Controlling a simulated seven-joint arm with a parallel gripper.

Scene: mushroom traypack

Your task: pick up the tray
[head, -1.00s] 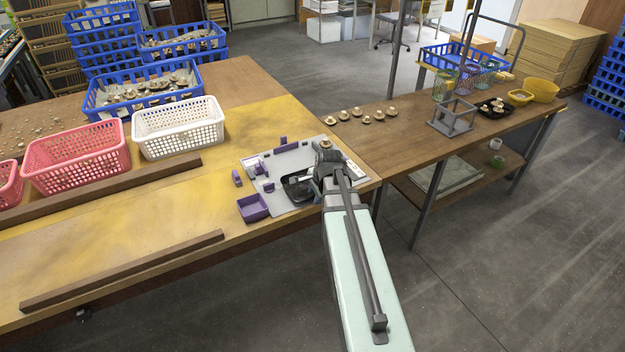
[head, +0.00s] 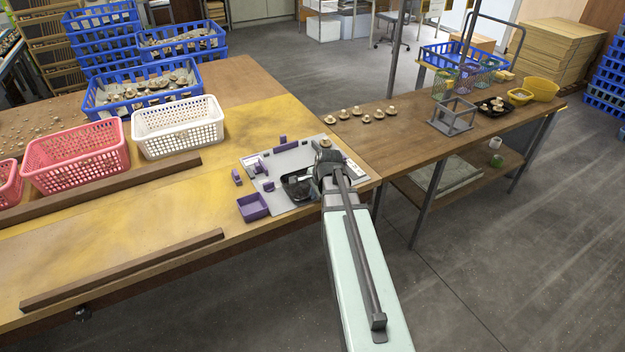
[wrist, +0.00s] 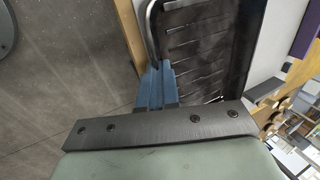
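The black tray (head: 297,188) lies on the grey board on the yellow table, partly hidden behind my arm. In the wrist view the black tray (wrist: 205,50) shows its ribbed, empty-looking bottom and rounded rim. My gripper (head: 318,180) is at the tray's right side in the head view. In the wrist view the blue fingers of my gripper (wrist: 162,80) are close together at the tray's rim, with the rim running between them. I cannot tell whether the tray is clear of the board.
Purple blocks and a purple bin (head: 252,207) sit around the grey board (head: 300,153). White (head: 178,145) and pink (head: 75,178) baskets stand to the left. Several mushrooms lie on the brown table (head: 400,140) at right, where a grey frame (head: 453,125) and another black tray with mushrooms (head: 480,108) stand.

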